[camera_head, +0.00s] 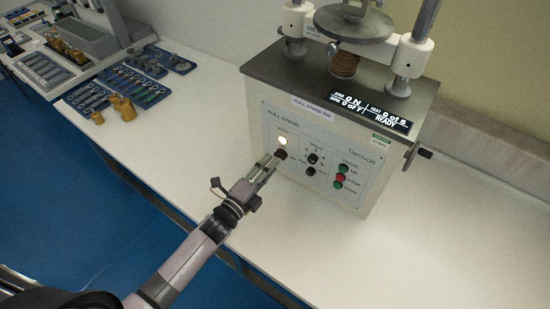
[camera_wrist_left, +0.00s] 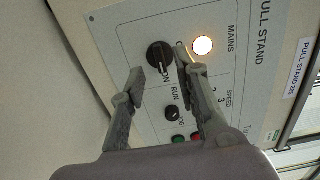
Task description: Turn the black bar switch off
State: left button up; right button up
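The black bar switch (camera_head: 281,154) is a round black knob with a raised bar, on the front panel of the pull stand (camera_head: 250,105), below the lit mains lamp (camera_head: 282,140). In the left wrist view the switch (camera_wrist_left: 160,56) sits beside the glowing lamp (camera_wrist_left: 203,46), with "ON" printed close to it. My left gripper (camera_head: 267,165) is in front of the panel at the switch. In the wrist view its fingers (camera_wrist_left: 160,66) are apart, one on either side of the switch; I cannot tell whether they touch it. My right gripper is not in view.
A speed knob (camera_head: 313,158), a run knob (camera_head: 310,171) and green and red buttons (camera_head: 340,177) are on the same panel. The display (camera_head: 372,109) reads "READY". Blue trays (camera_head: 88,97) with brass weights (camera_head: 122,106) stand at left. The white table (camera_head: 190,140) is clear in front.

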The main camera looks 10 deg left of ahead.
aim_at(280, 155)
pick_arm(q)
jog(key=shift+x, duration=1.75)
jog(key=shift+c, duration=0.6)
grip_shut()
